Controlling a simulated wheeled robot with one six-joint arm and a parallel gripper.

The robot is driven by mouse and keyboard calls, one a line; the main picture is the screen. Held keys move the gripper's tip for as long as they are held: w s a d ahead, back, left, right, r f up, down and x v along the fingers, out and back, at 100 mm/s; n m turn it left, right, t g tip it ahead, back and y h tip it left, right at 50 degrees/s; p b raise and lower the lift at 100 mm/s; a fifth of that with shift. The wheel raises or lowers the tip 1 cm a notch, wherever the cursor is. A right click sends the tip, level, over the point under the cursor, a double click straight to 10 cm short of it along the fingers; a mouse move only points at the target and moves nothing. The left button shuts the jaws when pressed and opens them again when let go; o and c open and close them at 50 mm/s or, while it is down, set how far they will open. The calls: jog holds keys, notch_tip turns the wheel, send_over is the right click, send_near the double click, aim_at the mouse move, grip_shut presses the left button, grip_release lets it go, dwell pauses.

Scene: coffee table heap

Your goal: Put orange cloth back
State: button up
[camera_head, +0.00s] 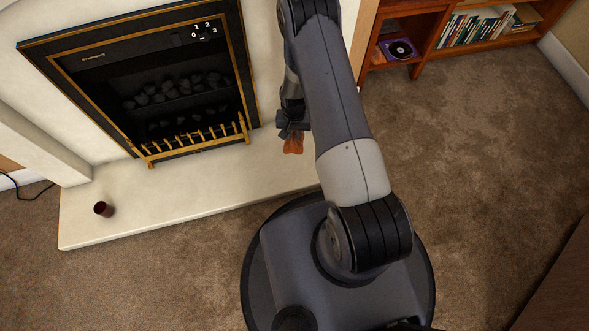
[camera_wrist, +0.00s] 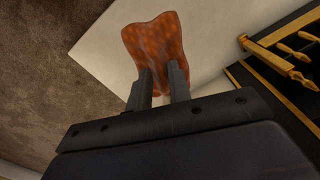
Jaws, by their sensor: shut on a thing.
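The orange cloth (camera_head: 293,143) hangs below my gripper (camera_head: 291,128) in the head view, over the pale hearth. In the wrist view the orange cloth (camera_wrist: 155,42) spreads out beyond the fingertips, and my gripper (camera_wrist: 164,78) is shut on its near part. The cloth looks bunched and patterned in lighter orange. The head view shows the fingers only small, partly behind my arm. How high the cloth is above the hearth is hard to tell.
The cream hearth (camera_head: 170,195) lies before a black fireplace with a brass grate (camera_head: 195,137). A dark red cup (camera_head: 104,209) is at the hearth's left end. A wooden shelf (camera_head: 428,40) with books and a disc stands at upper right. Brown carpet (camera_head: 480,150) is clear on the right.

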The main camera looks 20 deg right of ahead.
aim_at(295, 143)
jog(key=shift+m, duration=0.3)
jog(key=f+b, duration=0.2)
jog(key=f, duration=0.4)
jog(key=f+b, duration=0.3)
jog(key=f, duration=0.3)
jog(key=f+b, duration=0.2)
jog(key=f, duration=0.4)
jog(key=shift+s+f+b, duration=0.1)
jog(key=shift+s+b, duration=0.2)
jog(key=shift+b, duration=0.1)
jog(key=shift+f, duration=0.15)
jog(key=o, duration=0.9)
notch_tip(295, 143, up, 12)
jog(key=p, duration=0.5)
jog(key=shift+r, duration=0.2)
